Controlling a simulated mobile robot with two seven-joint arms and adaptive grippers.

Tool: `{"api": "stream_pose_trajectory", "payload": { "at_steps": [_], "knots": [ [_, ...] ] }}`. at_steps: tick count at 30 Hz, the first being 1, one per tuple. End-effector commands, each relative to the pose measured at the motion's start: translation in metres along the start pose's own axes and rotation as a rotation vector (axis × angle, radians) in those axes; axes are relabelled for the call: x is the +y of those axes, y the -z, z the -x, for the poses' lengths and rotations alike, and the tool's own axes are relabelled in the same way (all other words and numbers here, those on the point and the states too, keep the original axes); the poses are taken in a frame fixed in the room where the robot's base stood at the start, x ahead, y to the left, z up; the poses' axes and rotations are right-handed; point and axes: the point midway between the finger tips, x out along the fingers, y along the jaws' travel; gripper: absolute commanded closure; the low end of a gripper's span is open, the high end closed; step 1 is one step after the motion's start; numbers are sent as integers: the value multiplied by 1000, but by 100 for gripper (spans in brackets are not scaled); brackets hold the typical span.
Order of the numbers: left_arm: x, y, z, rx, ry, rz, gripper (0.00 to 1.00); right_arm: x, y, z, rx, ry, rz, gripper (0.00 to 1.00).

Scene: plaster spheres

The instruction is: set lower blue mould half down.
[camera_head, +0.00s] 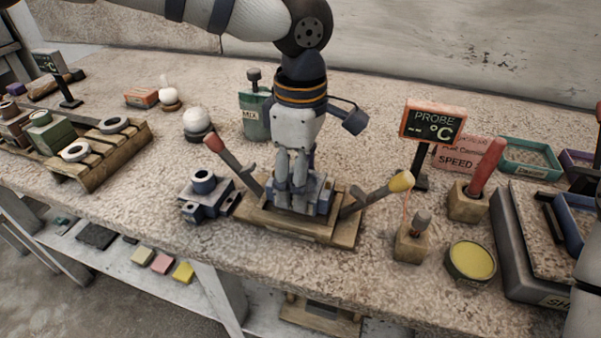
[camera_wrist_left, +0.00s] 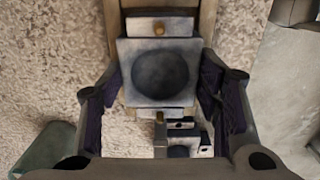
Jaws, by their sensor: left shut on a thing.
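My left gripper (camera_head: 298,190) points down over a wooden clamp frame (camera_head: 257,222) on the bench. It is shut on the lower blue mould half (camera_head: 323,196), a blue-grey block. In the left wrist view the mould half (camera_wrist_left: 160,76) shows a round hollow facing up, with the fingers of the left gripper (camera_wrist_left: 160,85) on both sides. It is at the frame's middle; I cannot tell whether it touches the base. Another blue-grey mould piece (camera_head: 205,186) with a round opening stands on the bench left of the frame. My right gripper is out of view.
A red-tipped lever (camera_head: 222,154) and a yellow-tipped lever (camera_head: 385,190) stick up beside the frame. A green MIX bottle (camera_head: 255,115) stands behind. To the right are a probe display (camera_head: 433,123), a yellow-filled pot (camera_head: 471,262) and a red-handled tool (camera_head: 487,165).

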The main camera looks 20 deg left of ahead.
Motion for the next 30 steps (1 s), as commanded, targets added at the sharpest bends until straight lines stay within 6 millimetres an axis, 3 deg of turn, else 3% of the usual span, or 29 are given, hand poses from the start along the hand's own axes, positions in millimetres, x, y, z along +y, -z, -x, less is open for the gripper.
{"api": "stream_pose_trajectory", "payload": {
  "at_steps": [30],
  "knots": [
    [0, 0, -21, 0, 0, 1, 76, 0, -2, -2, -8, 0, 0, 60]
  ]
}}
